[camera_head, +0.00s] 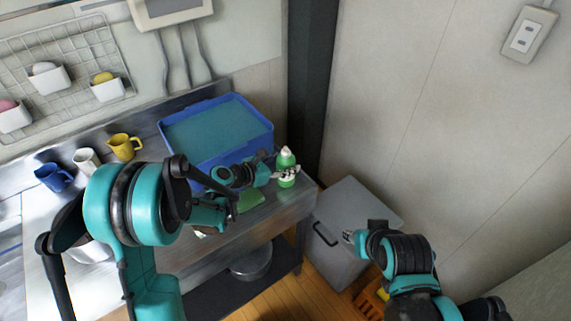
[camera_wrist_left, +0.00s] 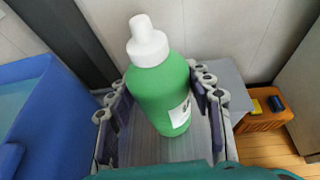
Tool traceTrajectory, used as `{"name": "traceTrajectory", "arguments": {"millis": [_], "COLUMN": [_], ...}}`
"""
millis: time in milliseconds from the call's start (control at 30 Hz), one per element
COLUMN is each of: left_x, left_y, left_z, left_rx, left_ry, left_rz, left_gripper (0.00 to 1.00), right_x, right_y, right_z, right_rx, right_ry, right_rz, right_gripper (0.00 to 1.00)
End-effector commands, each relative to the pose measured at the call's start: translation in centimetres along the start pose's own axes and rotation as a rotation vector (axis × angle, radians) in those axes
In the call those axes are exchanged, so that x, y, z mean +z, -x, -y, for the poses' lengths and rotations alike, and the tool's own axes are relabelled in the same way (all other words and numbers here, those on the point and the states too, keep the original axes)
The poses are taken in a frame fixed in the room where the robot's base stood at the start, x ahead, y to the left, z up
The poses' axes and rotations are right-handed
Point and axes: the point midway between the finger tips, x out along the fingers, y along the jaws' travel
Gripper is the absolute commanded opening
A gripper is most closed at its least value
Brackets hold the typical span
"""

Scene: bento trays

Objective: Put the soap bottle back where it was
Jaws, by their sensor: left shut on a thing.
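The green soap bottle (camera_head: 286,160) with a white cap stands upright at the right end of the steel counter (camera_head: 285,207), just right of the blue tub. My left gripper (camera_head: 279,176) is shut on it. In the left wrist view the bottle (camera_wrist_left: 160,92) sits between both fingers of the gripper (camera_wrist_left: 163,98), with a white label low on its side. I cannot tell whether its base touches the counter. My right gripper (camera_head: 352,236) is away from the bottle, in front of the grey bin; its finger opening is not clear.
The blue tub (camera_head: 262,133) stands at the back of the counter. A green sponge (camera_head: 250,201) lies in front of it. A yellow mug (camera_head: 124,147), white mug (camera_head: 87,160) and blue mug (camera_head: 54,177) stand at left. The grey bin (camera_head: 350,205) stands right of the counter.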

Motion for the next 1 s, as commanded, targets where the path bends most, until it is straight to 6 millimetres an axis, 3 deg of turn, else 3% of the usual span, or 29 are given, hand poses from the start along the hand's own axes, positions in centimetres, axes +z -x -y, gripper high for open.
{"name": "traceTrajectory", "arguments": {"millis": [100, 133, 200, 600, 767, 1000], "left_x": [-0.4, -0.4, -0.3, 0.2, 0.2, 0.2], "left_y": [-0.2, -0.2, -0.1, 0.1, 2.9, 8.3], "left_z": [0.0, 0.0, 0.0, 0.0, -0.1, -0.1], "left_rx": [0.0, 0.0, 0.0, 0.0, 0.003, 0.004], "left_ry": [0.0, 0.0, 0.0, 0.0, 0.002, 0.002], "left_rz": [0.001, 0.0, 0.0, 0.0, 0.0, 0.0], "left_gripper": [0.11, 0.56, 0.71, 0.71, 0.71, 0.71], "right_x": [0.3, 0.2, 0.2, -0.1, -0.5, -1.2], "right_y": [-0.4, -0.3, -0.3, 0.2, 0.7, 1.7], "right_z": [0.0, 0.0, 0.0, 0.0, 0.0, 0.0], "right_rx": [0.0, 0.0, 0.0, 0.0, 0.0, 0.0], "right_ry": [0.0, 0.0, 0.0, 0.0, 0.0, 0.0], "right_rz": [0.0, 0.0, 0.0, 0.0, 0.0, 0.0], "right_gripper": [0.4, 0.4, 0.4, 0.4, 0.4, 0.4]}}
